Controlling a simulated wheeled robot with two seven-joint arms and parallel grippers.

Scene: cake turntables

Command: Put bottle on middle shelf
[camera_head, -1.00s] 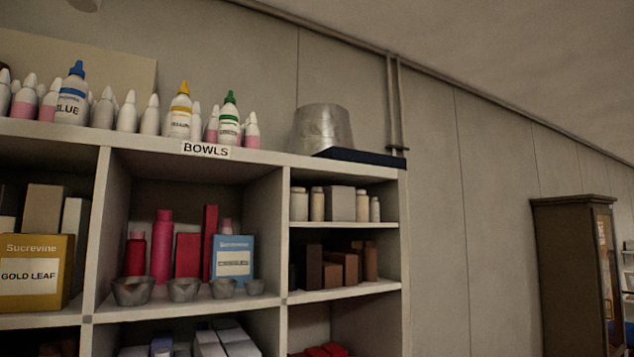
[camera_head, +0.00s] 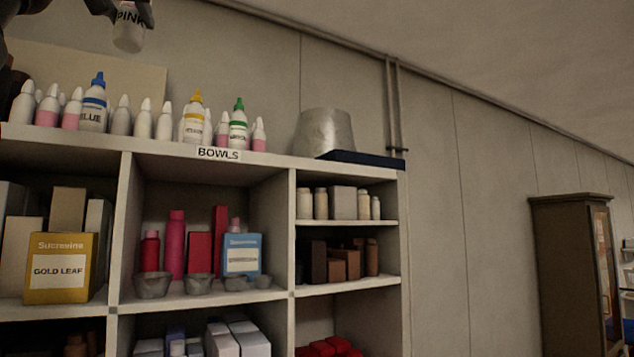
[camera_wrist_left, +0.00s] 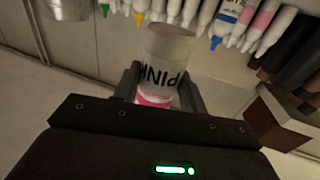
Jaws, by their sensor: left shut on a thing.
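My left gripper (camera_head: 124,12) is at the top left of the head view, partly cut off by the frame. It is shut on a bottle (camera_head: 129,36) marked PINK, held in the air in front of the wall, above the bottles on the shelf top. In the left wrist view the bottle (camera_wrist_left: 168,48) sits between the two fingers (camera_wrist_left: 158,90), its lettering upside down. The white shelf unit (camera_head: 245,172) has a middle column with a BOWLS label. Its compartment under that label holds red and pink containers, a blue box and small metal bowls. My right gripper is not in view.
White, pink, blue, yellow and green-capped bottles (camera_head: 93,108) line the unit's top. A metal pot (camera_head: 324,132) and a dark flat tray (camera_head: 362,158) stand at its right end. A gold leaf box (camera_head: 60,270) is in the left column. A dark cabinet (camera_head: 570,270) stands far right.

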